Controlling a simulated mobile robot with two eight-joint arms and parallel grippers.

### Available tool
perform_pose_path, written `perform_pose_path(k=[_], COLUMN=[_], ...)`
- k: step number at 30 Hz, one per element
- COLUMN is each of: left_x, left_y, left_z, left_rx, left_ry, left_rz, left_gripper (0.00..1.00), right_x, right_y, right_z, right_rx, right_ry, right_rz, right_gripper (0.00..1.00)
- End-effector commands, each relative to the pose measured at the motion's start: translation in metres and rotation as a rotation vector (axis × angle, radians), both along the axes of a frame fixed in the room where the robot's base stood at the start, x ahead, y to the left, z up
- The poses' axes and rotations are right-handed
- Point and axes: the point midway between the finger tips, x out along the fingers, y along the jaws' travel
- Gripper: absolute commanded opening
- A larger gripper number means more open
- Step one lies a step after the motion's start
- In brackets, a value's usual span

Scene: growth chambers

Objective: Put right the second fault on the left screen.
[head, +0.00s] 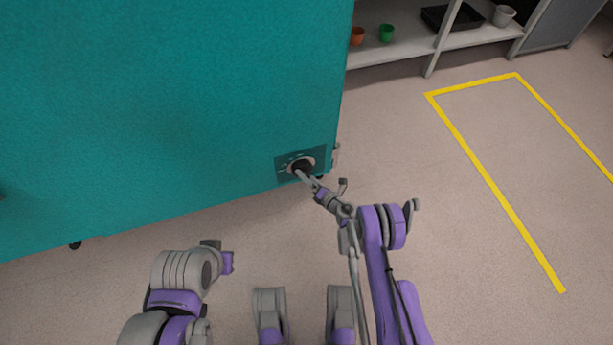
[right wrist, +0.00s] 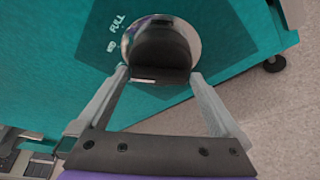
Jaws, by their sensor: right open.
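A dark round knob (head: 301,165) with a silver rim sits on a darker panel (head: 318,157) low on the teal chamber's face. In the right wrist view the knob (right wrist: 160,52) is large, with a "FULL" label and a smaller mark at its left. My right gripper (head: 306,178) is at the knob. In the right wrist view its fingers (right wrist: 159,76) are open, one at each side of the knob's lower part; I cannot tell if they touch it. My left arm shows at the lower left, but its gripper does not. No screen is in view.
The teal chamber (head: 150,110) fills the upper left and stands on casters (head: 75,245). A shelf (head: 400,45) with an orange pot (head: 357,36), a green pot (head: 386,33) and a black tray (head: 445,17) is behind. Floor inside the yellow tape (head: 488,180) is clear.

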Motion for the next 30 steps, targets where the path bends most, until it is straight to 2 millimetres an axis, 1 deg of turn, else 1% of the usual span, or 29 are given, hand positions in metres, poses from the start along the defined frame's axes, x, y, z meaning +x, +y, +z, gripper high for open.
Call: perform_pose_path(k=[2,3,8,12,13,14,23,30], left_x=[-0.0001,-0.0001,-0.0001,-0.0001,-0.0001,-0.0001,-0.0003,-0.0009], left_y=[0.0000,0.0000,0.0000,0.0000,0.0000,0.0000,0.0000,0.0000], left_z=[0.0000,0.0000,0.0000,0.0000,0.0000,0.0000,0.0010,0.0038], left_rx=[0.000,0.000,0.000,0.000,0.000,0.000,0.000,0.000], left_ry=[0.000,0.000,0.000,0.000,0.000,0.000,0.000,0.001], left_rz=[0.000,0.000,0.000,0.000,0.000,0.000,0.000,0.000], left_gripper=[0.00,0.00,0.00,0.00,0.00,0.00,0.00,0.00], right_x=[-0.0001,0.0000,0.0000,0.0001,0.0001,0.0001,-0.0002,-0.0005], right_y=[-0.0001,0.0000,0.0001,0.0001,0.0001,0.0001,0.0010,0.0018], right_z=[0.0000,0.0000,0.0001,0.0001,0.0001,0.0001,0.0008,0.0024], right_rx=[0.000,0.000,0.000,0.000,0.000,0.000,-0.042,-0.177], right_ry=[0.000,0.000,0.000,0.000,0.000,0.000,-0.014,-0.057], right_rz=[0.000,0.000,0.000,0.000,0.000,0.000,0.001,0.001], right_gripper=[1.00,0.96,0.68,0.42,0.37,0.34,0.34,0.34])
